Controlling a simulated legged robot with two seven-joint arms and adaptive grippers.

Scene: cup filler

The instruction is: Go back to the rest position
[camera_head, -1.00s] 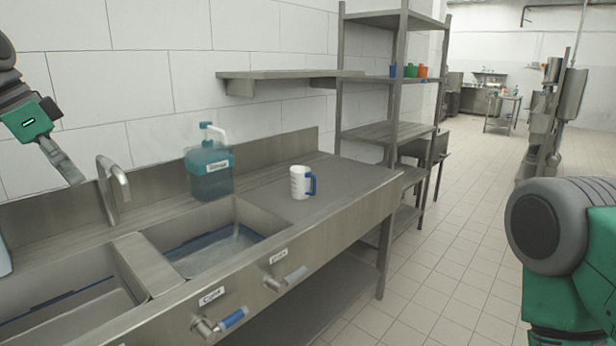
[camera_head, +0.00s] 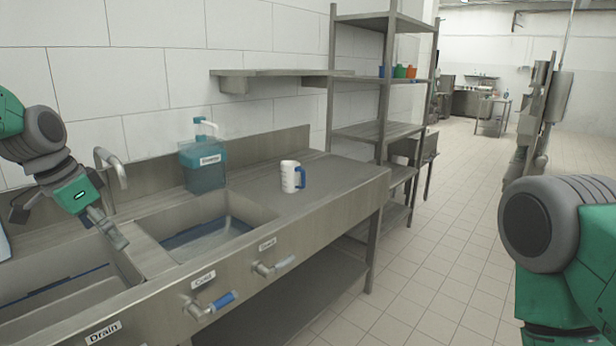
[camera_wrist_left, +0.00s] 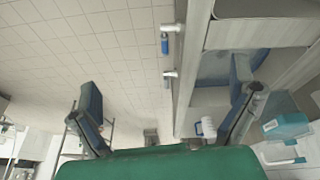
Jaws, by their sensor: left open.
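A white cup with a blue handle (camera_head: 290,177) stands upright on the counter, right of the sink basins. It also shows small in the left wrist view (camera_wrist_left: 208,127). My left gripper (camera_head: 68,222) is in the air over the left part of the sink, in front of the tap and well apart from the cup. In the left wrist view its two fingers (camera_wrist_left: 165,108) are spread wide with nothing between them. My right arm shows only in part at the right edge of the head view, and its gripper is out of view.
A tap (camera_head: 112,165) stands behind the sink close to my left gripper. A teal dispenser (camera_head: 204,168) stands behind the right basin (camera_head: 215,236). A metal rack (camera_head: 378,132) stands beyond the counter. The floor to the right is open.

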